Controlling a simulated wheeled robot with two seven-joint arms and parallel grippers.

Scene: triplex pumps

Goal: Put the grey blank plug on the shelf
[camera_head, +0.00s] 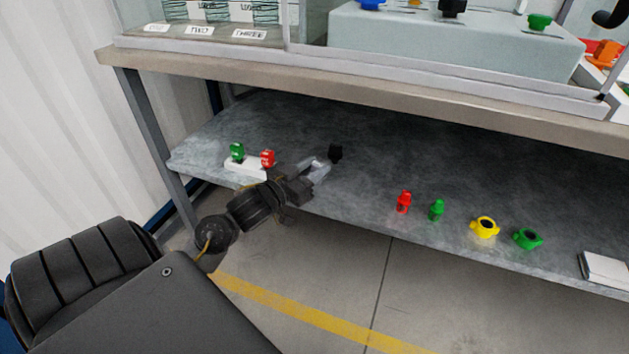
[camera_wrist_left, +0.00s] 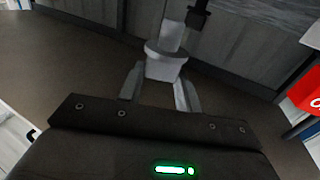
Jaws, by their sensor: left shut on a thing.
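The grey blank plug (camera_wrist_left: 165,62) is a light grey piece with a wide round collar and a narrower stem. In the left wrist view it sits between the two fingers of my left gripper (camera_wrist_left: 160,88), which is shut on it. In the head view my left gripper (camera_head: 317,172) reaches in over the grey shelf (camera_head: 360,185) under the bench, and the plug is hard to make out between its fingers. I cannot tell whether the plug touches the shelf. My right gripper is not in view.
A black fitting (camera_head: 335,153) stands just beyond my left gripper. A white block (camera_head: 244,168) with green and red pieces is to its left. A red piece (camera_head: 404,201), a green piece (camera_head: 437,210), a yellow ring (camera_head: 484,228) and a green ring (camera_head: 527,238) stand to the right.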

